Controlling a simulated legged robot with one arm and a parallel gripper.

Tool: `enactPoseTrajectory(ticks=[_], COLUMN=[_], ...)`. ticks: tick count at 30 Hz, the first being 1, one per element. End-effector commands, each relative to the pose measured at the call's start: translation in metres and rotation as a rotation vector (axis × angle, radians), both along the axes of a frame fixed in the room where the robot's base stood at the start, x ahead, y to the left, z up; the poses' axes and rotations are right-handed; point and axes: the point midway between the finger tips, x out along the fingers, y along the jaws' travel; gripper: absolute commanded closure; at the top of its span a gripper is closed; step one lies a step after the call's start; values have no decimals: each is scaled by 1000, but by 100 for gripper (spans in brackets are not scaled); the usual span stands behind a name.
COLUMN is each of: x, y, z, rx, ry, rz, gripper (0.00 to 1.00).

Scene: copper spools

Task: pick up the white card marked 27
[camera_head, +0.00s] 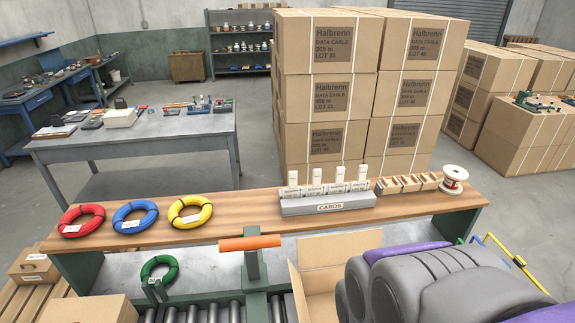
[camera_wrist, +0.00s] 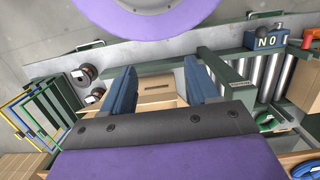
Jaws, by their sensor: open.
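Several white cards (camera_head: 315,179) stand upright in a row in a grey holder (camera_head: 328,206) labelled CARDS, on the wooden shelf in the head view. Their markings are too small to read, so I cannot tell which is 27. My gripper (camera_wrist: 159,68) shows in the wrist view as two blue fingers spread wide apart with nothing between them. An open cardboard box lies beyond the fingers. No card shows in the wrist view. In the head view my grey and purple arm fills the lower right, and the fingers cannot be made out.
The wooden shelf (camera_head: 242,213) also holds red (camera_head: 82,220), blue (camera_head: 135,217) and yellow (camera_head: 190,212) cable coils. A wooden divided tray (camera_head: 408,184) and a white spool (camera_head: 454,178) stand right of the cards. Tall carton stacks (camera_head: 325,90) rise behind. An open cardboard box (camera_head: 314,285) is below.

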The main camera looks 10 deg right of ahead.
Motion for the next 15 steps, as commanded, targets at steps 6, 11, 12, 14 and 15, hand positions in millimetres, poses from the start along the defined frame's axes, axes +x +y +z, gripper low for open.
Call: enactPoseTrajectory(ticks=[6, 11, 12, 14, 15], x=[21, 66, 82, 105, 121], y=[2, 4, 4, 5, 5], z=[68, 115, 121, 126, 130], rx=[0, 3, 4, 6, 7], ry=[-22, -62, -78, -98, -116], rz=[6, 18, 20, 24, 27], gripper=[40, 40, 40, 40, 40])
